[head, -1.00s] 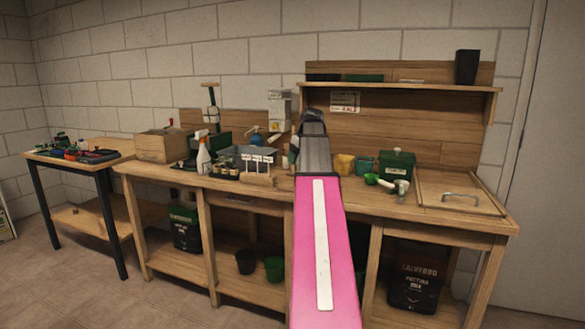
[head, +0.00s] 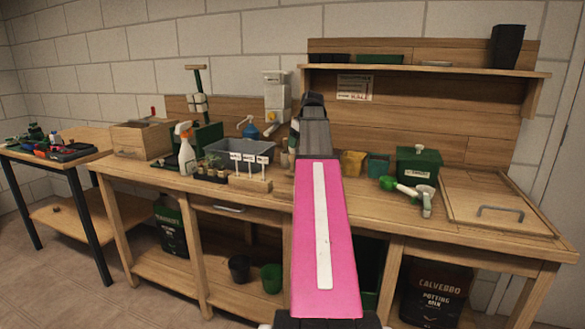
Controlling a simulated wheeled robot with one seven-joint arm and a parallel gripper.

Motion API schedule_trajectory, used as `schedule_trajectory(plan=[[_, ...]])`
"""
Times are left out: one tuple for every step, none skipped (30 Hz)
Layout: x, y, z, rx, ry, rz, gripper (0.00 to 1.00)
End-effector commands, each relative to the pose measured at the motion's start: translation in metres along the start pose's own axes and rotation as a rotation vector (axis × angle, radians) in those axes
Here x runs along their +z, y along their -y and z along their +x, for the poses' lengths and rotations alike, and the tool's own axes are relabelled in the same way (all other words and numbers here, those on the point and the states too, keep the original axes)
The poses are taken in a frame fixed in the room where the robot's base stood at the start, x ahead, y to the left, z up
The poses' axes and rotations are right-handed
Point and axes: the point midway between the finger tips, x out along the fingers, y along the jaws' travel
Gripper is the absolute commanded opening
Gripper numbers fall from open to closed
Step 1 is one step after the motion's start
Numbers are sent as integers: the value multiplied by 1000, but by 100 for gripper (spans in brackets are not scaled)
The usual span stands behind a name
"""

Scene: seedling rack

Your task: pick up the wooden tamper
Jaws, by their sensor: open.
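My arm reaches away from me over the potting bench, and its dark far end shows above the worktop. My gripper's jaws are hidden behind my own arm. I cannot make out the wooden tamper for certain. A small light-brown upright piece (head: 284,158) shows just left of my arm on the worktop, partly covered, and it may be the tamper. I cannot tell how far it is from the jaws.
Left of my arm stand a label block (head: 250,183), a grey tub (head: 228,150), a spray bottle (head: 186,152) and a wooden box (head: 137,141). On the right are a green tin (head: 418,168), scoops (head: 399,188) and a lidded wooden panel (head: 470,205). A shelf (head: 430,70) overhangs the back.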

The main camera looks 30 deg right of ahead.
Motion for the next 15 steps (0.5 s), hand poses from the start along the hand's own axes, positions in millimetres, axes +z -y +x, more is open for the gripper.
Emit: schedule_trajectory(plan=[[0, 0, 6, -1, 1, 0, 64], [0, 0, 10, -2, 2, 0, 64], [0, 0, 16, -2, 2, 0, 64], [0, 0, 20, -1, 2, 0, 64], [0, 0, 25, -1, 1, 0, 64], [0, 0, 30, -1, 2, 0, 64], [0, 1, 35, -2, 2, 0, 64], [0, 1, 39, -2, 2, 0, 64], [0, 0, 43, -1, 1, 0, 64], [0, 0, 46, -1, 1, 0, 64], [0, 0, 47, 0, 1, 0, 64], [0, 0, 49, 0, 1, 0, 64], [0, 1, 50, 0, 1, 0, 64], [0, 1, 51, 0, 1, 0, 64], [0, 1, 54, 0, 1, 0, 64]])
